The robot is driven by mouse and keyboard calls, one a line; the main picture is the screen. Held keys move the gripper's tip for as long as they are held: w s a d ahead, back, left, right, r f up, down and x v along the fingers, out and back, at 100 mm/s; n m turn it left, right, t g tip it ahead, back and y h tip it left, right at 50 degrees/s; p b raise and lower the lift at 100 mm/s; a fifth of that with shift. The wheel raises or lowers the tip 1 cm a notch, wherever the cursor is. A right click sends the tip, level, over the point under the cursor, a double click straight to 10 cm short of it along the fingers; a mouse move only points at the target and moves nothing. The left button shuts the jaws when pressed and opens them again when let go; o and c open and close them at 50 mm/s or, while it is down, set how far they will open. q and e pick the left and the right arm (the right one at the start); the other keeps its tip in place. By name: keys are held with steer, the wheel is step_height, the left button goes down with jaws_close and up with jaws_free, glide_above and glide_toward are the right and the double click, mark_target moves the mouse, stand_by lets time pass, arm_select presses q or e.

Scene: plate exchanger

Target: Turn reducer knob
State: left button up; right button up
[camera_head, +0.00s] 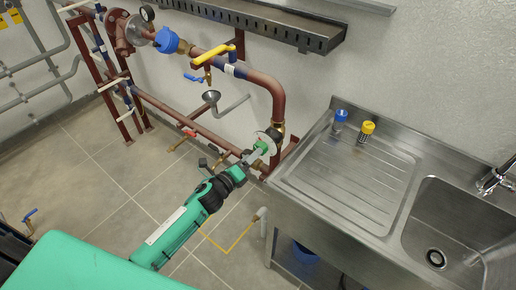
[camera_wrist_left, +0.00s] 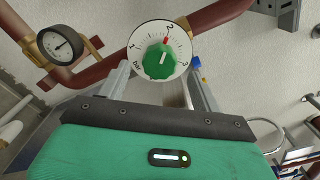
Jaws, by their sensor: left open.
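The reducer knob (camera_wrist_left: 161,62) is green, on a round white dial marked with numbers, and faces the left wrist camera. The red mark on the dial is near the 2, at the top. In the head view the knob (camera_head: 261,146) sits on the pipework left of the sink. My left gripper (camera_head: 250,156) reaches up to it from below. In the wrist view its two fingers (camera_wrist_left: 160,85) stand apart, one on each side below the dial. I cannot tell whether they touch the knob. My right gripper is not in view.
A pressure gauge (camera_wrist_left: 60,46) is left of the dial in the wrist view. Red-brown pipes (camera_head: 185,123) with a yellow valve handle (camera_head: 214,54) run along the wall. A steel sink (camera_head: 345,185) stands close on the right.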

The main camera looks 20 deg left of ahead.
arm_select(q)
steer(key=shift+x, duration=2.3)
steer(key=c, duration=1)
